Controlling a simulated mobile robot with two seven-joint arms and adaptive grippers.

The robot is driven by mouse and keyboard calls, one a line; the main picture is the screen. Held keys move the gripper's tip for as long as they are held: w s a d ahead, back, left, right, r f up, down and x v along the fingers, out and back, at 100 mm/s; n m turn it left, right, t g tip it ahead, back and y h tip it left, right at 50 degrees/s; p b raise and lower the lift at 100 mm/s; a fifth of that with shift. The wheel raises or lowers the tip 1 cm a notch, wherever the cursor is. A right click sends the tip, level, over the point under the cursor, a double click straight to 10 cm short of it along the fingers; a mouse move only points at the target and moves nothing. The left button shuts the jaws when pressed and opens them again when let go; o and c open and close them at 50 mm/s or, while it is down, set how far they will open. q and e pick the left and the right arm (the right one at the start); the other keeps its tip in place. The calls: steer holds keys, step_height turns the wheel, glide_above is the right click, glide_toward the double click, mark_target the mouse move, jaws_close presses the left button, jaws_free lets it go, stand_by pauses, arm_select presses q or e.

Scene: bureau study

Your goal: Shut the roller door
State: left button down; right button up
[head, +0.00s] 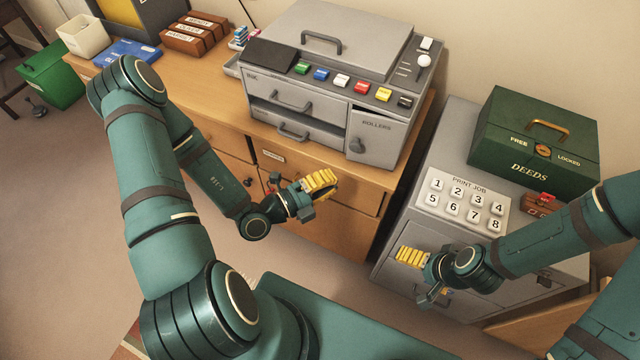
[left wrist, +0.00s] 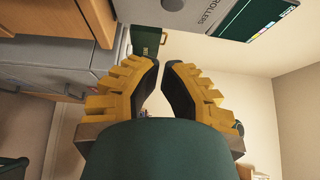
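The roller door (head: 378,132) is the grey panel marked ROLLERS at the right front of the grey machine (head: 300,112). Its dark knob (head: 357,145) is at the lower left. My right gripper (head: 410,257) is in front of the grey cabinet.
The machine stands on a wooden desk (head: 220,122) with drawers. The grey cabinet (head: 400,235) to the right carries a number-button panel (head: 465,203) and a green DEEDS box (head: 535,140). Colored buttons line the machine's upper front. The space before the door is clear.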

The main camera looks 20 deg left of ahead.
mark_target(373, 147)
arm_select(q)
steer(key=w+d+b, duration=0.1)
steer(key=w+d, duration=0.1)
steer(key=w, duration=0.6)
steer(key=shift+w+d+b, duration=0.15)
steer(key=shift+d+b, duration=0.05)
steer(key=shift+b, duration=0.1)
arm_select(e)
steer(key=shift+w+f, duration=0.2)
steer(key=shift+f, duration=0.7)
arm_select(q)
steer(key=shift+r, duration=0.15)
